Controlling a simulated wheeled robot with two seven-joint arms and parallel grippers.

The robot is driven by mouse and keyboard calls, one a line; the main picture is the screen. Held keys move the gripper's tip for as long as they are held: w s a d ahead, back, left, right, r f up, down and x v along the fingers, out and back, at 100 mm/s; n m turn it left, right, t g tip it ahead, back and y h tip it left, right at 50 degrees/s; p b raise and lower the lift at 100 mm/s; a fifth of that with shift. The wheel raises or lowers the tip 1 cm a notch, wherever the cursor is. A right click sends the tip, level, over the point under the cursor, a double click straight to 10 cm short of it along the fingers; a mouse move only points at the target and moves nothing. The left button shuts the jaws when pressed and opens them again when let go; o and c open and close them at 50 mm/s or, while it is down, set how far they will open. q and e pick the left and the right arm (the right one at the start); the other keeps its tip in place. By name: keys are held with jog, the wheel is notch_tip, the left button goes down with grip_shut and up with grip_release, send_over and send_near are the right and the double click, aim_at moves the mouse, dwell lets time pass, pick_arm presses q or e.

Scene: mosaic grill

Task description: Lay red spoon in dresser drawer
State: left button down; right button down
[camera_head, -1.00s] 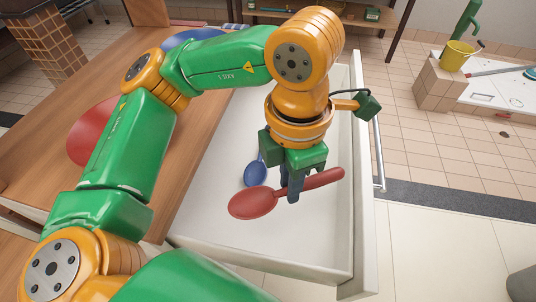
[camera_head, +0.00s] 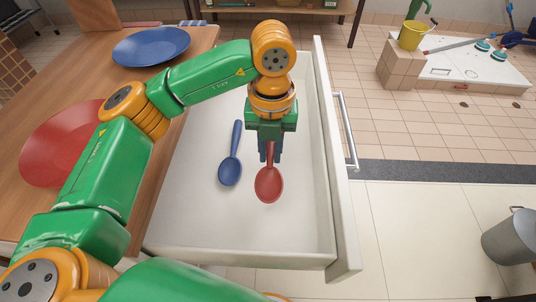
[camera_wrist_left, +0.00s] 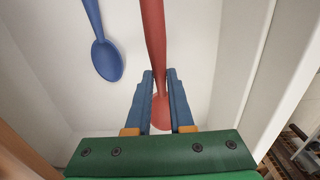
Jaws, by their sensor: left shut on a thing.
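The red spoon (camera_head: 269,184) is in my left gripper (camera_head: 270,156), with its bowl toward the bottom of the head view. The open white dresser drawer (camera_head: 305,238) lies beneath it. The left gripper is shut on the red spoon, inside the drawer's outline. In the left wrist view the red spoon (camera_wrist_left: 153,40) runs between the two blue fingers (camera_wrist_left: 160,98). A blue spoon (camera_head: 230,170) lies on the drawer floor to the left of the red one; it also shows in the wrist view (camera_wrist_left: 107,60). Whether the red spoon touches the drawer floor is unclear.
The wooden dresser top at the left holds a red plate (camera_head: 58,148) and a blue plate (camera_head: 150,46). The drawer's front panel with its handle (camera_head: 345,132) stands at the right. The drawer floor around the red spoon is clear apart from the blue spoon.

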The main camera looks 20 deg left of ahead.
aim_at(270, 144)
pick_arm(q)
jog(key=w+f, duration=0.1)
jog(key=w+a+f, duration=0.1)
jog(key=f, duration=0.1)
jog(key=shift+w+f, duration=0.2)
jog(key=shift+w, duration=0.1)
notch_tip(270, 144, down, 3)
jog(key=shift+r+p, duration=0.2)
jog(key=shift+p, duration=0.1)
jog(key=shift+d+f, duration=0.1)
jog(key=shift+f, duration=0.2)
jog(key=c, duration=0.8)
grip_release()
jog(key=shift+r, duration=0.45)
notch_tip(270, 144, up, 12)
jog(key=shift+s+f, duration=0.1)
jog(key=shift+f, duration=0.1)
